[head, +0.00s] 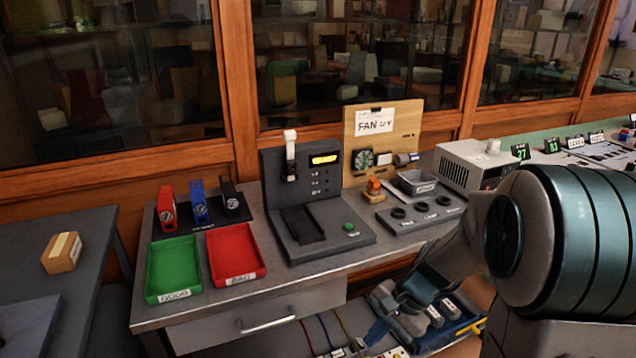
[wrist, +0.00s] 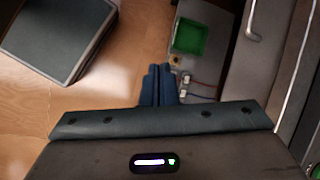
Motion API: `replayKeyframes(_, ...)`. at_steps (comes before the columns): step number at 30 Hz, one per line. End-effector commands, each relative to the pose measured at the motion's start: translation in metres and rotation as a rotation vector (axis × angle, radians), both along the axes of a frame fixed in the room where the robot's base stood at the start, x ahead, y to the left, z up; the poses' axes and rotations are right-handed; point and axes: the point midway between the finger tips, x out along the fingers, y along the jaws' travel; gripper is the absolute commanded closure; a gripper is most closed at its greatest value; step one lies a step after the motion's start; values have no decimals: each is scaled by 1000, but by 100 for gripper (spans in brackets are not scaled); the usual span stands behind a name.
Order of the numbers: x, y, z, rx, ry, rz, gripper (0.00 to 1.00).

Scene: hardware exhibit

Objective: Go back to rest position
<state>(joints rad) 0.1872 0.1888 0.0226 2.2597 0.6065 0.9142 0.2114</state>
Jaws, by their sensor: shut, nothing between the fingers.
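My gripper (wrist: 159,70) shows in the wrist view with its two dark blue fingers together and nothing between them. It points down over the floor beside the workbench. In the head view my arm reaches down from the right, and its end (head: 378,332) is low in front of the bench, below the tabletop. It is apart from the things on the bench.
The bench holds a green tray (head: 173,268), a red tray (head: 236,252), a grey test machine (head: 318,238) and a dark control panel (head: 420,213). A closed drawer (head: 257,324) is beneath. A side table (head: 40,262) carries a small box (head: 62,252). Bare wooden floor (wrist: 120,100) shows below.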

Motion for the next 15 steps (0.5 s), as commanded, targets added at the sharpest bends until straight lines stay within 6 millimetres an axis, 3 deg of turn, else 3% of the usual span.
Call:
replayKeyframes(1,-9,0,31,-35,-41,56,100)
replayKeyframes(3,-21,-2,56,-87,-90,137,100)
replayKeyframes(15,-90,-23,182,-400,-355,557,100)
